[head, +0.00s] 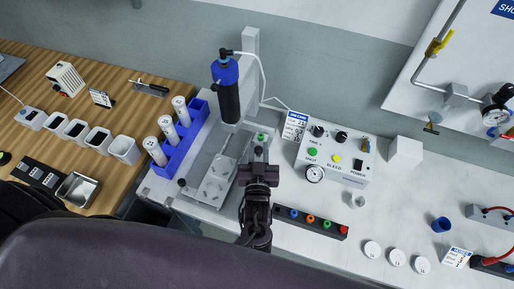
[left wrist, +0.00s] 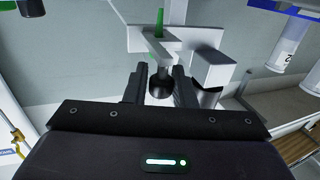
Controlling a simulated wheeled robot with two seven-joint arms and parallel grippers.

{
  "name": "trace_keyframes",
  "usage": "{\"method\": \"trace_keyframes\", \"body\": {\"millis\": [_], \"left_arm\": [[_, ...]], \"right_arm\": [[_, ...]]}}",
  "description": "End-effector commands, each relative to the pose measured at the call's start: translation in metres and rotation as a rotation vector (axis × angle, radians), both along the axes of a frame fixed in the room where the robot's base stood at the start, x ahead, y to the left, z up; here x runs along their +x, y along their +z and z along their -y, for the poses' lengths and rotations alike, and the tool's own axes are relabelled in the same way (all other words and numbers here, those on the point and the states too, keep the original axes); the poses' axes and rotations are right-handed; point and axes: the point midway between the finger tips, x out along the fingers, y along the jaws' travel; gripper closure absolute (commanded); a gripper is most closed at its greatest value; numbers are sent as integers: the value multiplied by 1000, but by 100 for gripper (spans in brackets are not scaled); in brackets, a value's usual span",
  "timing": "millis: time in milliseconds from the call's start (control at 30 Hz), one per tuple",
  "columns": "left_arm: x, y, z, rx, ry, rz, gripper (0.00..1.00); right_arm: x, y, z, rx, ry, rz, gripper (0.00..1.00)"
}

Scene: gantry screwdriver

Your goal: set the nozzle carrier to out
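The nozzle carrier appears to be the grey sliding part with a green tip (head: 262,137) at the right side of the gantry fixture. In the left wrist view its grey bar (left wrist: 152,45) ends in a round black knob (left wrist: 160,88). My left gripper (head: 258,158) is at the front of this part. Its fingers (left wrist: 160,84) are apart, one on each side of the knob; I cannot tell whether they touch it. A black and blue screwdriver (head: 228,95) hangs from the gantry post behind. My right gripper is not in view.
A blue rack (head: 175,150) with white bottles stands left of the fixture plate (head: 215,178). A control box (head: 335,155) with a gauge stands to the right. A dark strip (head: 310,221) with coloured buttons lies in front of it. White caps (head: 397,257) lie at the front right.

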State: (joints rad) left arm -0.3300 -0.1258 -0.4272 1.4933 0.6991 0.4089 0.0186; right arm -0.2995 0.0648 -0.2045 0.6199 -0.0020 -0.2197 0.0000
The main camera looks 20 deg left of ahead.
Motion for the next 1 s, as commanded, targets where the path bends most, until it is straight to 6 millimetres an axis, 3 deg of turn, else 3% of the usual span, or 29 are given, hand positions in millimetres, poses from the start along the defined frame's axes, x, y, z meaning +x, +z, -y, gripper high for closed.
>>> {"method": "trace_keyframes", "body": {"millis": [133, 467, 800, 1000], "left_arm": [[-1, -2, 2, -1, -3, -5, 60], [-5, -1, 2, -1, -1, -1, 60], [-58, -3, 17, -2, -2, -4, 60], [-75, -1, 22, -1, -2, -2, 60]], "right_arm": [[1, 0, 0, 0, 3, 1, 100], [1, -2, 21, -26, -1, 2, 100], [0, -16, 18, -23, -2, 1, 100], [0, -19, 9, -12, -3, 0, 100]]}}
